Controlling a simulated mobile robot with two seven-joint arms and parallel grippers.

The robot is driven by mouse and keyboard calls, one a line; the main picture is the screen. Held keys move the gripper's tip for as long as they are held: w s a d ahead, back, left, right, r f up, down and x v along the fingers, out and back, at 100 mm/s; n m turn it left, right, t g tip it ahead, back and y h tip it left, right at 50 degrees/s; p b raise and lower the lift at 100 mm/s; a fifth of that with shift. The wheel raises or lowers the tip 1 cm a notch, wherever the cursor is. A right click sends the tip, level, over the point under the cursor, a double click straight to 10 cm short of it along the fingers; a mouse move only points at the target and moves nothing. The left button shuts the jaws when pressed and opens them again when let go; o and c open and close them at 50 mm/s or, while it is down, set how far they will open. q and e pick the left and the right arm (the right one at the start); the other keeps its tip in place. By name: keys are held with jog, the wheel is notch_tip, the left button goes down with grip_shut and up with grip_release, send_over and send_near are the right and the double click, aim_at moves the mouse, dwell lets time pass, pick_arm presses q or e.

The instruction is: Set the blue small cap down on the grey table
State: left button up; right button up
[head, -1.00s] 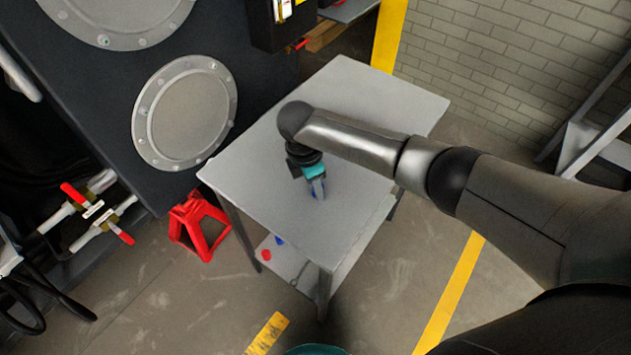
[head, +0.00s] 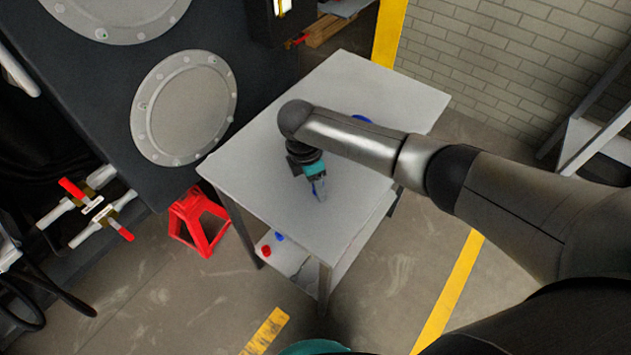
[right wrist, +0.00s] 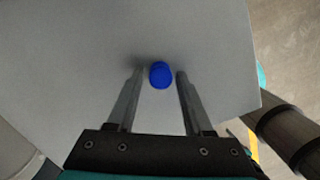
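The blue small cap (right wrist: 160,74) is between the two fingers of my right gripper (right wrist: 160,73) in the right wrist view, over the grey table. A narrow gap shows on each side of it, so the fingers are open around it. It appears to rest on the table top. My left gripper is not in view.
Another blue thing (head: 362,119) shows on the table just behind my right arm, partly hidden. A red piece (head: 266,251) and a blue piece (head: 280,237) lie on the lower shelf. A red stand (head: 201,220) is left of the table. The table's left part is clear.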

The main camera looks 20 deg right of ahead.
jog(key=shift+o, duration=1)
jog(key=shift+r, duration=0.15)
notch_tip(320, 180, up, 15)
jog(key=a+p, duration=0.2)
jog(key=p, duration=0.1)
jog(key=shift+p, duration=0.4)
